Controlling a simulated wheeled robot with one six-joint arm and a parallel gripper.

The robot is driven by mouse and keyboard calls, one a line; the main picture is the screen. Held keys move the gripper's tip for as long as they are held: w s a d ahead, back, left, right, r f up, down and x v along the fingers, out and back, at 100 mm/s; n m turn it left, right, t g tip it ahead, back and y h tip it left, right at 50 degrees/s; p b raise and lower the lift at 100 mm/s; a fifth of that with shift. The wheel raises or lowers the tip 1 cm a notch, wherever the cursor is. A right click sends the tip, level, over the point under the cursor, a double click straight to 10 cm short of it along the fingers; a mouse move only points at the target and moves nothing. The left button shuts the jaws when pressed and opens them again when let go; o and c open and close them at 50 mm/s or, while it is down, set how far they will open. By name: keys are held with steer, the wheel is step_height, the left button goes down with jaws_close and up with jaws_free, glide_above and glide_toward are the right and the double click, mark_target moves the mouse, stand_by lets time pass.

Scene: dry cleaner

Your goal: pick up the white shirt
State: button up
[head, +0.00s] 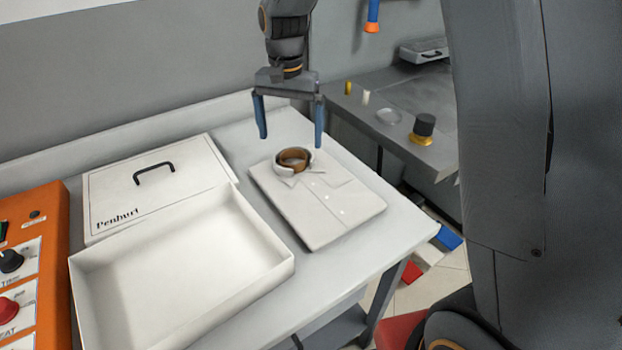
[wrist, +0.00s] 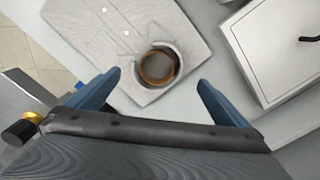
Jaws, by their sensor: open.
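The white shirt (head: 325,208) lies folded flat on the white table, with its collar end toward the back. Its collar stands up as a ring around a brown band (head: 293,156). In the wrist view the shirt (wrist: 110,30) fills the upper middle, with the collar ring (wrist: 158,66) between and just beyond my fingertips. My gripper (head: 291,140) is open and empty, pointing down above the collar end, its two blue fingers spread wide. It also shows in the wrist view (wrist: 160,80). I cannot tell the exact height of the fingertips over the shirt.
An open, empty white box (head: 185,270) stands left of the shirt. Its lid (head: 155,185), with a black handle, lies behind it. An orange control panel (head: 30,270) is at the far left. A grey table (head: 395,115) with small items stands at the back right.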

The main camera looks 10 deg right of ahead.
mark_target(293, 152)
steer(key=f, duration=0.2)
steer(key=f+p, duration=0.1)
steer(key=f, duration=0.1)
steer(key=f+p, duration=0.1)
steer(key=f, duration=0.1)
steer(key=shift+s+d+f, duration=0.1)
steer(key=shift+d+f, duration=0.1)
steer(key=shift+d, duration=0.1)
steer(key=c, duration=1.6)
